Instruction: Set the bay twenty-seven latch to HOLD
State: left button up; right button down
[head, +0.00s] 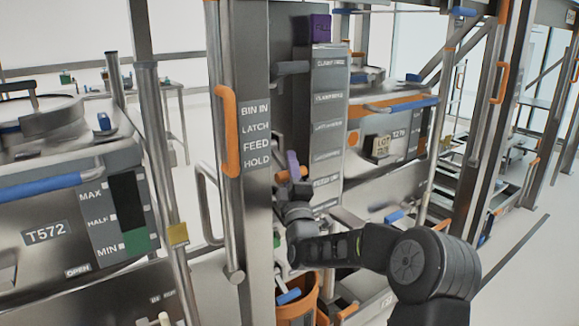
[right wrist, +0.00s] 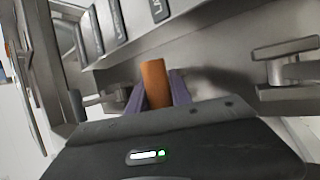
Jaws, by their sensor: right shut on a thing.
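The latch has an orange grip (head: 283,177), also seen in the right wrist view (right wrist: 155,83). My right gripper (head: 292,166) is shut on this grip, with a purple finger on either side of it in the right wrist view (right wrist: 156,92). The label strip (head: 256,134) on the steel post reads BIN IN, LATCH, FEED, HOLD from top to bottom. The grip is just right of the post, slightly below the HOLD line in the head view. The latch's mount is mostly hidden by my gripper and wrist. No bay number twenty-seven is readable. My left gripper is out of view.
A grey panel (head: 328,120) with several small labels and a purple block (head: 320,28) on top stands behind the gripper. An orange handle (head: 226,130) is fixed to the post. An orange container (head: 298,300) is below my arm.

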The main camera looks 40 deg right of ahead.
jog(key=shift+s+r, duration=0.1)
jog(key=shift+r, duration=0.55)
notch_tip(320, 180, up, 7)
jog(key=n+g+y+p, duration=0.4)
jog(key=g+p, duration=0.2)
jog(key=p, duration=1.1)
jog(key=shift+w, duration=0.3)
jog(key=shift+a, duration=0.1)
jog(key=c, duration=1.3)
grip_release()
jog(key=shift+w+f, duration=0.1)
jog(key=shift+o, duration=0.7)
jog(key=shift+f, duration=0.1)
jog(key=shift+a+f, duration=0.1)
